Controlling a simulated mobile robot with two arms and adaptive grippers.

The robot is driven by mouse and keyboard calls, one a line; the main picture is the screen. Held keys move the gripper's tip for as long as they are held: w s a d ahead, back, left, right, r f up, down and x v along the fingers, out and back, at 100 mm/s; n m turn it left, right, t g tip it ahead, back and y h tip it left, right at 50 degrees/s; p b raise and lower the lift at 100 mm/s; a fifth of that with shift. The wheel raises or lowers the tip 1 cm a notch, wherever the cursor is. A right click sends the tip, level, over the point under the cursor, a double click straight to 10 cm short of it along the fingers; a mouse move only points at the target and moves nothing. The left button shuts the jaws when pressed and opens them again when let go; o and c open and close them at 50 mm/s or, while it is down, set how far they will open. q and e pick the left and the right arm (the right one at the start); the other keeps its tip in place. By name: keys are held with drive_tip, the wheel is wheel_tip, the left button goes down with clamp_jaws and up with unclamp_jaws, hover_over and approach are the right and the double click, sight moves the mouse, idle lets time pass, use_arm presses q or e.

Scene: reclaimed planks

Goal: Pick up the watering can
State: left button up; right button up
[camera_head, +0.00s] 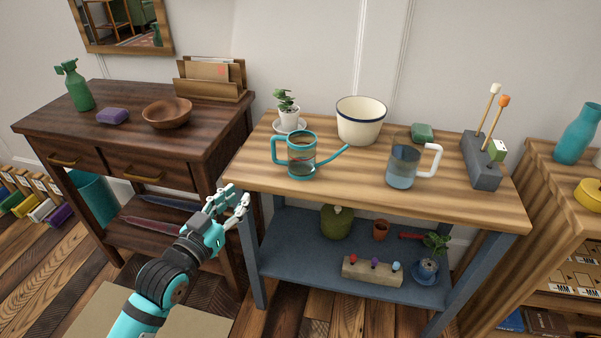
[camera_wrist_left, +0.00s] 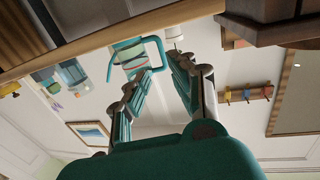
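The watering can (camera_head: 302,142) is teal with a see-through middle. It stands upright near the front left edge of the light wooden bench top (camera_head: 262,184), its handle to the left and its thin spout to the right. In the left wrist view the can (camera_wrist_left: 121,57) shows at the upper left, just beyond the fingertips. My left gripper (camera_head: 233,204) is open and empty, in front of the bench's left front corner, left of the can and apart from it. Its spread fingers show in the left wrist view (camera_wrist_left: 158,76). My right gripper is not in view.
Close behind the can stand a potted plant (camera_head: 287,108) and a cream pot (camera_head: 361,121). To its right is a clear jug (camera_head: 402,165) with a white handle. A dark table (camera_head: 97,143) stands left of the bench. The bench front between can and jug is clear.

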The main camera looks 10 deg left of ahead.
use_arm(q)
drive_tip(key=b, duration=0.1)
approach(273, 155)
drive_tip(key=x, duration=0.5)
drive_tip(key=shift+w+d+r, duration=0.1)
drive_tip(key=shift+w+r, duration=0.05)
drive_tip(key=shift+w, duration=0.05)
drive_tip(key=b+x, duration=0.1)
drive_tip(key=x, duration=0.4)
drive_tip(key=shift+w+b, duration=0.1)
drive_tip(key=shift+b, duration=0.25)
clamp_jaws()
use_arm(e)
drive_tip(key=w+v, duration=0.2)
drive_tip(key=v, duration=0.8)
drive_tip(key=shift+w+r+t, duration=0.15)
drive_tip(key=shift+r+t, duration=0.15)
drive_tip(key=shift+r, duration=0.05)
